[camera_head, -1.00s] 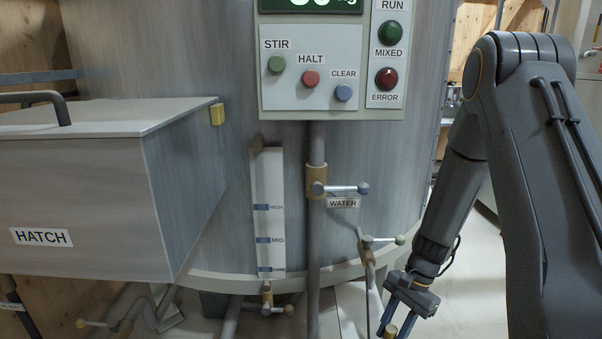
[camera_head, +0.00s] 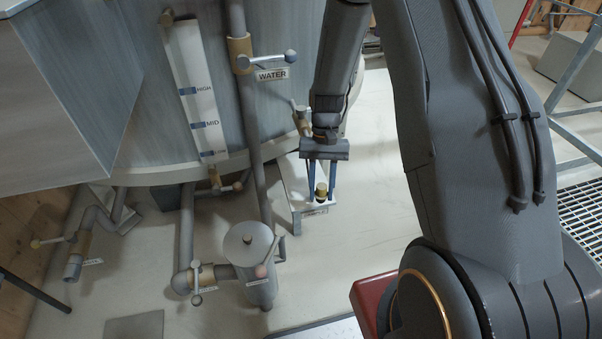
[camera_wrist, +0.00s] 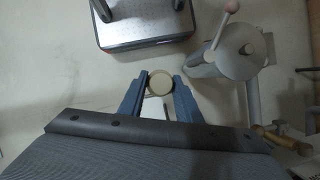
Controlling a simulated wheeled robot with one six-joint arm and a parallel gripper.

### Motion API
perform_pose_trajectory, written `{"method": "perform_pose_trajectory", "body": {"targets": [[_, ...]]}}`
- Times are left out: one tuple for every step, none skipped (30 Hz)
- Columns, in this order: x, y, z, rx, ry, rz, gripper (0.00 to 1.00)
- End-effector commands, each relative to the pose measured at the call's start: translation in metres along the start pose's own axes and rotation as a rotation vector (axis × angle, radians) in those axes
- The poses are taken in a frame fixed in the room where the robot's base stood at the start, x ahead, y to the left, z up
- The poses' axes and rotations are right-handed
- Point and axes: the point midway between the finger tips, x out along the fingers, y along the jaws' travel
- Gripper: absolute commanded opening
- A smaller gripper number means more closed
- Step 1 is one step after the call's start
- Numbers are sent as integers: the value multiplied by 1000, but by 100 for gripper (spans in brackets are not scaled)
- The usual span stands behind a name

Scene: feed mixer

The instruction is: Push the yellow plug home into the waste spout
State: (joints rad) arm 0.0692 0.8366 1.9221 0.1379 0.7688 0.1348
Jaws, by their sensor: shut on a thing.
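The yellow plug (camera_head: 321,190) is a small round knob between the two blue fingers of my gripper (camera_head: 322,188). In the wrist view its pale round end (camera_wrist: 161,82) shows between the fingertips (camera_wrist: 161,84), with a finger against each side. My gripper is shut on it and points down. A pale stand with a small label (camera_head: 296,187) is just below and behind the plug; I cannot tell whether they touch. An open-ended pipe (camera_head: 74,265) at the lower left may be the waste spout, but its label is too small to read.
A grey canister with a pink-knobbed handle (camera_head: 256,262) stands left of the gripper, joined to a valved pipe (camera_head: 188,280). The water valve (camera_head: 262,62) and pipe are on the tank (camera_head: 290,60). Pale floor (camera_head: 375,200) right of the gripper is clear.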

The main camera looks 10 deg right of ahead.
Motion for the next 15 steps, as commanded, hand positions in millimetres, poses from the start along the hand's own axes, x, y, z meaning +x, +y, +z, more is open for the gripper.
{"method": "perform_pose_trajectory", "body": {"targets": [[4, 6, -4, 119, -1, -50, 4], [5, 9, -7, 200, -1, -83, 4], [7, 14, -11, 312, -1, -130, 4], [7, 17, -14, 399, -1, -166, 4], [8, 22, -17, 486, -1, -201, 4], [8, 28, -22, 605, -2, -251, 4], [9, 34, -26, 696, -1, -288, 4], [9, 40, -30, 789, -1, -326, 4], [9, 49, -35, 909, -2, -376, 4], [9, 56, -39, 997, -2, -411, 4], [9, 63, -43, 1081, -2, -446, 4], [9, 73, -47, 1185, -2, -489, 4], [10, 80, -50, 1257, -1, -518, 4], [10, 87, -52, 1323, -2, -546, 4], [11, 95, -54, 1403, -2, -578, 4]]}}
